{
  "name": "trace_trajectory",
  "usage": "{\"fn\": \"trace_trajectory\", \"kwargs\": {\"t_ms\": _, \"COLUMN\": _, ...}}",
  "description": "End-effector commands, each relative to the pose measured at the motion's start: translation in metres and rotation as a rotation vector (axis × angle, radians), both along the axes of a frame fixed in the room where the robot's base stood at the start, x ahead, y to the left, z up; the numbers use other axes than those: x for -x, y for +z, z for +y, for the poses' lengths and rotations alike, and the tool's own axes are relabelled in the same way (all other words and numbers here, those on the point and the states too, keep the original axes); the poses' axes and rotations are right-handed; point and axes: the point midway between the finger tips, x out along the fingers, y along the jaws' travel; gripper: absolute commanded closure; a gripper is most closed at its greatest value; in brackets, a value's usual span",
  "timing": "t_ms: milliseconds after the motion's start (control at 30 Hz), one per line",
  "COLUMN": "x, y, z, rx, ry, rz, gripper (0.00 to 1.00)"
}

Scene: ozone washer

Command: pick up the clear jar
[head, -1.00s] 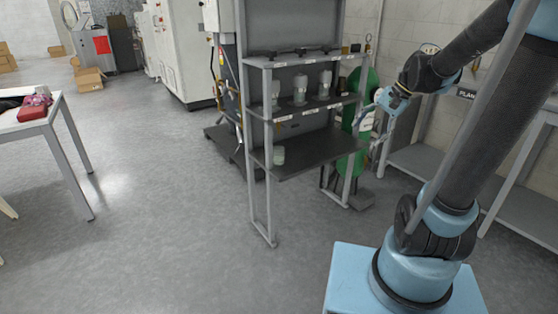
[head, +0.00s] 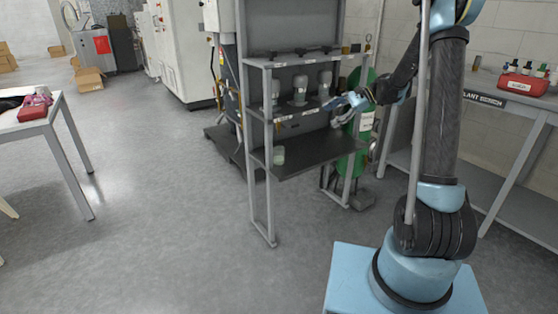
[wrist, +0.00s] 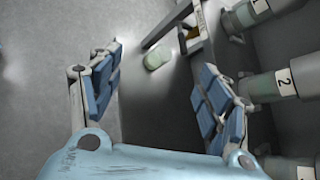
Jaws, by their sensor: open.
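The clear jar (head: 278,156), small and pale greenish, stands upright at the left end of the dark lower shelf (head: 310,155) of the grey rack. In the wrist view the jar (wrist: 156,58) lies beyond the fingertips, between the two fingers and apart from them. My gripper (head: 339,110) is open and empty, at the right front of the rack and above the jar's shelf. In the wrist view its blue-padded fingers (wrist: 160,72) are spread wide. Nothing hides the jar in either view.
Several grey numbered canisters (head: 300,90) stand on the shelf above; in the wrist view one marked 2 (wrist: 283,82) is close to the right finger. A rack post (head: 268,150) rises near the jar. A green cylinder (head: 358,125) stands behind the rack.

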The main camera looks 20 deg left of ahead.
Motion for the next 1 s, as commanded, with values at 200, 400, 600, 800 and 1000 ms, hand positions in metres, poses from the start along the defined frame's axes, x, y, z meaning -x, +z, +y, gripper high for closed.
{"fn": "trace_trajectory", "kwargs": {"t_ms": 200, "x": -0.037, "y": -0.035, "z": 0.027, "rx": -0.083, "ry": -0.01, "rz": 0.125, "gripper": 0.29}}
{"fn": "trace_trajectory", "kwargs": {"t_ms": 400, "x": -0.062, "y": -0.07, "z": 0.047, "rx": -0.153, "ry": -0.012, "rz": 0.243, "gripper": 0.29}}
{"fn": "trace_trajectory", "kwargs": {"t_ms": 600, "x": -0.079, "y": -0.108, "z": 0.064, "rx": -0.214, "ry": -0.003, "rz": 0.354, "gripper": 0.29}}
{"fn": "trace_trajectory", "kwargs": {"t_ms": 800, "x": -0.089, "y": -0.153, "z": 0.078, "rx": -0.271, "ry": 0.017, "rz": 0.472, "gripper": 0.29}}
{"fn": "trace_trajectory", "kwargs": {"t_ms": 1000, "x": -0.092, "y": -0.197, "z": 0.087, "rx": -0.318, "ry": 0.042, "rz": 0.579, "gripper": 0.29}}
